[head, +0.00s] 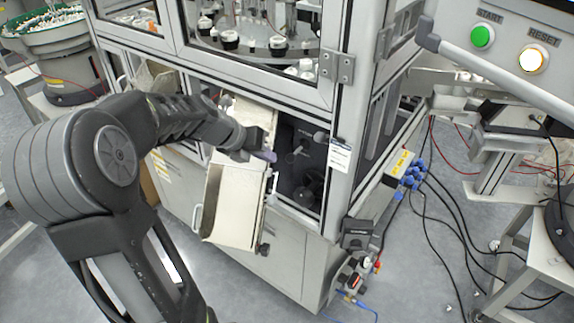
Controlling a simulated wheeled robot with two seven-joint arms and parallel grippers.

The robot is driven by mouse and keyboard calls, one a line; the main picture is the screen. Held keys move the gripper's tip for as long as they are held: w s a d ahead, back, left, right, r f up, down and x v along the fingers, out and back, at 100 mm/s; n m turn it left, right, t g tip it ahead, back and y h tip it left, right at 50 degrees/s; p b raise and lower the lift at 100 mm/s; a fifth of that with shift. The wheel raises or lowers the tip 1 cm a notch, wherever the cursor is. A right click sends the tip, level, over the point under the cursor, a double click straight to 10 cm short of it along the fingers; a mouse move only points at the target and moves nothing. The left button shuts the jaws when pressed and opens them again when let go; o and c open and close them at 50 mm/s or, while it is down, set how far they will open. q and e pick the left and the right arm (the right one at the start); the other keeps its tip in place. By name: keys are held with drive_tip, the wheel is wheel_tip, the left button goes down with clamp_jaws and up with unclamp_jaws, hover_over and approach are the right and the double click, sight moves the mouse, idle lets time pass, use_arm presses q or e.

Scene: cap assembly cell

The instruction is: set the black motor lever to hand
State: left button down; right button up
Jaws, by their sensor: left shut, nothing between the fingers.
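My left arm reaches in from the left, and my left gripper (263,153) is shut and empty in front of the lower opening of the cabinet. Inside the dark opening (290,132), a small lever-like part (296,153) shows just right of the gripper, with a visible gap between them. Dark round parts (309,190) sit lower in the opening. I cannot tell for sure which of these is the black motor lever, nor its setting. My right gripper is not in view.
A cabinet post with a white label (340,155) borders the opening on the right. A control box with green START button (482,37) is at upper right. Cables lie on the floor at right.

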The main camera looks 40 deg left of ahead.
sight(296, 153)
use_arm(q)
drive_tip(key=shift+w+d, duration=0.1)
drive_tip(key=shift+w, duration=0.05)
drive_tip(key=shift+f, duration=0.1)
drive_tip(key=x, duration=1)
idle(0.4)
